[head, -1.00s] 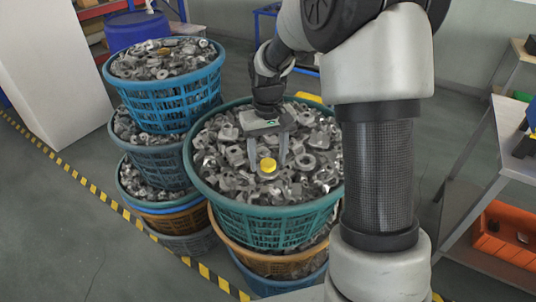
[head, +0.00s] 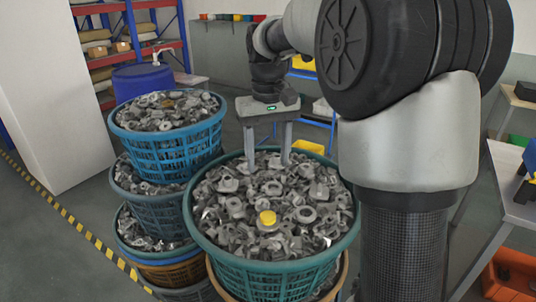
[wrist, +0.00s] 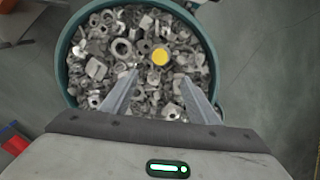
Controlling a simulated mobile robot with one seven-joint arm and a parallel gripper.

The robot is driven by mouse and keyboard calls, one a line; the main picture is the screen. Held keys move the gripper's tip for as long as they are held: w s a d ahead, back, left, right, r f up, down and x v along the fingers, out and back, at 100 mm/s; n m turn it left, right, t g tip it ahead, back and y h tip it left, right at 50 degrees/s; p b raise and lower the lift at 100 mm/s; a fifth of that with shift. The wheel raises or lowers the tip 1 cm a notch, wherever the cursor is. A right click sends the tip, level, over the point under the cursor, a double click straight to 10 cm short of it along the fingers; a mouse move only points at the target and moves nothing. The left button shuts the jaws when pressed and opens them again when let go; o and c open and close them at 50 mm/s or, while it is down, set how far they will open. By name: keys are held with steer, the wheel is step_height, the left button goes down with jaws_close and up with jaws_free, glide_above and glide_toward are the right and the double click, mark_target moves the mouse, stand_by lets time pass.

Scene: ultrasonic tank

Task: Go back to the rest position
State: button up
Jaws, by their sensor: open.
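My gripper (head: 268,160) is open and empty, its two fingers pointing down over the far part of the front green basket (head: 268,272). The basket is full of grey metal parts. A yellow round piece (head: 267,217) lies on top of these parts, nearer the camera than my fingers. In the wrist view, my gripper (wrist: 158,88) is spread above the parts, and the yellow piece (wrist: 160,56) lies beyond the fingertips, apart from them. The basket's rim (wrist: 62,62) curves around the parts.
A stack with a blue basket (head: 170,152) on top stands to the left. A blue barrel (head: 143,82) and shelves (head: 110,42) are behind it. A table (head: 515,185) and an orange bin (head: 508,278) stand at the right. Open floor (head: 75,265) lies at the front left.

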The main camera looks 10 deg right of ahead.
steer(key=shift+r, duration=0.25)
steer(key=s+m+t, duration=0.1)
steer(key=s+t, duration=0.4)
steer(key=s, duration=1.8)
steer(key=shift+r+t, duration=0.3)
steer(key=shift+r, duration=0.1)
